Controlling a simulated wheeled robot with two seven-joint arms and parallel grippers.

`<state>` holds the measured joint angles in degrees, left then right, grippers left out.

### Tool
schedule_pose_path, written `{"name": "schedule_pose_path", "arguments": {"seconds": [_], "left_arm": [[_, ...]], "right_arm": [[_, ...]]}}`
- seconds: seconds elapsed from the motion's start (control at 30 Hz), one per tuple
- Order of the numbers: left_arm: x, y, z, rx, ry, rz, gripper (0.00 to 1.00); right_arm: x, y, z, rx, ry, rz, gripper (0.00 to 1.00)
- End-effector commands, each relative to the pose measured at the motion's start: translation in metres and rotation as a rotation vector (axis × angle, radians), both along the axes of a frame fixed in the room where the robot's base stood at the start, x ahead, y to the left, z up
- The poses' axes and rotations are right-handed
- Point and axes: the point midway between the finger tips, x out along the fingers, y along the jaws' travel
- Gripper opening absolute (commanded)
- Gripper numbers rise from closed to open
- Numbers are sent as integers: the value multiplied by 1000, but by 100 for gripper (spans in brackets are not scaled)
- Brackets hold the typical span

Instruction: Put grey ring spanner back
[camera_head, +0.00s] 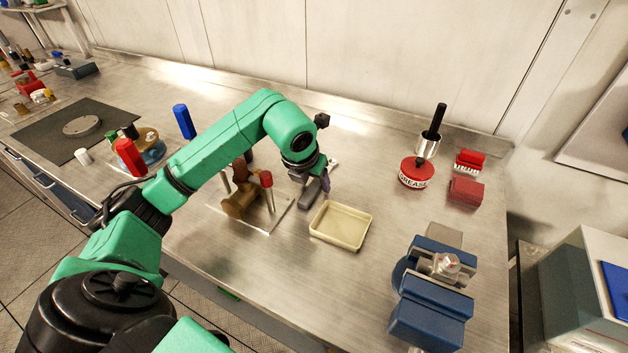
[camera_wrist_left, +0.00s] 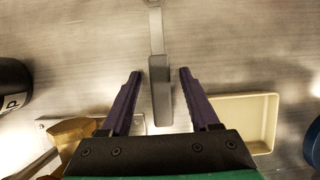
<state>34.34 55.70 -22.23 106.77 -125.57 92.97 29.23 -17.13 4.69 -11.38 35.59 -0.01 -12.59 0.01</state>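No ring shows there. My left gripper (camera_wrist_left: 160,72) is open, with its purple fingers on either side of the handle and a gap on each side. In the head view this gripper (camera_head: 325,184) is over the bench behind the tray, partly hidden by its wrist. My right gripper is not in view.
The cream tray (camera_head: 318,235) is empty. A clear plate (camera_head: 281,216) with a brass fitting (camera_head: 240,203) and a red-capped post (camera_head: 267,180) stands left of it. A blue vise (camera_head: 432,299), red grease tin (camera_head: 416,173) and red blocks (camera_head: 466,190) stand to the right.

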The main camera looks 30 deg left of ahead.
Motion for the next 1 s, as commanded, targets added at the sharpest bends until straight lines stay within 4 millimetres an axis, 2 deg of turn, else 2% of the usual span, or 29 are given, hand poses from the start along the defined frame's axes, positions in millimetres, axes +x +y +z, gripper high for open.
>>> {"name": "schedule_pose_path", "arguments": {"seconds": [0.27,0.37,0.6,0.7,0.83,1.0], "left_arm": [[-2,0,7,-1,-3,0,62],[-8,-1,23,0,-6,-2,62],[-34,-2,84,1,-7,-1,62],[-42,-3,102,1,-4,-1,62],[-47,-3,111,0,-1,0,62],[-47,-3,112,0,0,0,62]], "right_arm": [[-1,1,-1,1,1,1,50],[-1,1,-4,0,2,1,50],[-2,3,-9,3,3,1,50],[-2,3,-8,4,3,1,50],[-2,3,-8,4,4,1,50],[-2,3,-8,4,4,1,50]]}}
